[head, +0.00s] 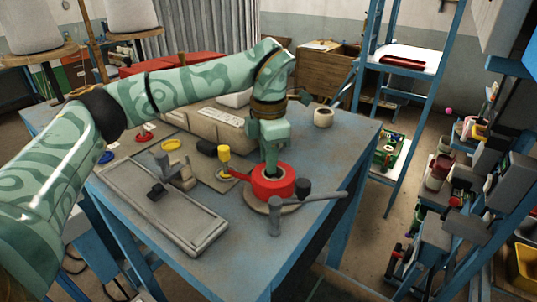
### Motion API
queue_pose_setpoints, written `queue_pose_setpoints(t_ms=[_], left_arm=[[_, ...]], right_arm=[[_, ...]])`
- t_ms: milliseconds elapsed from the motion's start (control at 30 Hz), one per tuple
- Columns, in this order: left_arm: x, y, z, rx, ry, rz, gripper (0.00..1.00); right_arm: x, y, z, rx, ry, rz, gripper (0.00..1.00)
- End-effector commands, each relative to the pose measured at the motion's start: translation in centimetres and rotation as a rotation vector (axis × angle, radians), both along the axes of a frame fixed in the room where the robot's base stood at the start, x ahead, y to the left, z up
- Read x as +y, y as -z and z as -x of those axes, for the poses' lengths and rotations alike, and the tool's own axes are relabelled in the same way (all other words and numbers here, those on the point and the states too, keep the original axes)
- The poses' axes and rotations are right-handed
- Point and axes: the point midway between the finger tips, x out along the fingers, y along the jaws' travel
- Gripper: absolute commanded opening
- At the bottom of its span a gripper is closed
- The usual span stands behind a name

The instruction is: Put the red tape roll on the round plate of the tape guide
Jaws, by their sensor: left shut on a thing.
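The red tape roll (258,188) is at the round plate (289,208) of the tape guide, near the right front of the blue table. My left gripper (271,174) points down into the middle of the roll and is shut on it. The roll lies flat and covers most of the plate. I cannot tell whether it rests on the plate or is held just above it. The tape guide's grey post and arm (276,215) stand in front of the roll. The fingertips are hidden inside the roll. My right gripper is not in view.
A grey tray (205,240) lies at the front left of the blue table (255,255). A pale roll (323,117) sits at the back right. A yellow ring (171,145) lies at the left.

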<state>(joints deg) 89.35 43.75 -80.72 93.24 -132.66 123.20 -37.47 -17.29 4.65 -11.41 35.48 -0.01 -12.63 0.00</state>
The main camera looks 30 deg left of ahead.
Motion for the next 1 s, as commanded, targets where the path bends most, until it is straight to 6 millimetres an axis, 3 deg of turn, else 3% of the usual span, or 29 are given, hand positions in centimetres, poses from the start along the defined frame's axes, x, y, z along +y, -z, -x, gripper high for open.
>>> queue_pose_setpoints(t_ms=[100,133,200,567,667,1000], left_arm=[[0.0,0.3,0.0,0.000,0.000,0.000,0.00],[0.0,0.3,0.0,0.000,0.000,0.000,0.29],[0.0,0.3,0.0,0.000,0.000,0.000,0.46],[0.0,-0.4,0.0,-0.002,0.000,-0.001,0.46],[0.0,-1.9,-0.1,-0.006,-0.001,-0.001,0.46],[-0.1,-9.6,-0.1,-0.005,0.000,-0.002,0.46]], right_arm=[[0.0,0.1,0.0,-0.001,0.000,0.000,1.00],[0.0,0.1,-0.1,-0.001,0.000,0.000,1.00],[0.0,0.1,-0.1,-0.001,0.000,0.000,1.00],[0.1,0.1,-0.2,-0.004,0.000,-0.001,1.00],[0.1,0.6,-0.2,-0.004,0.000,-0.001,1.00],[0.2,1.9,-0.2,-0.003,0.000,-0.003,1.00]])
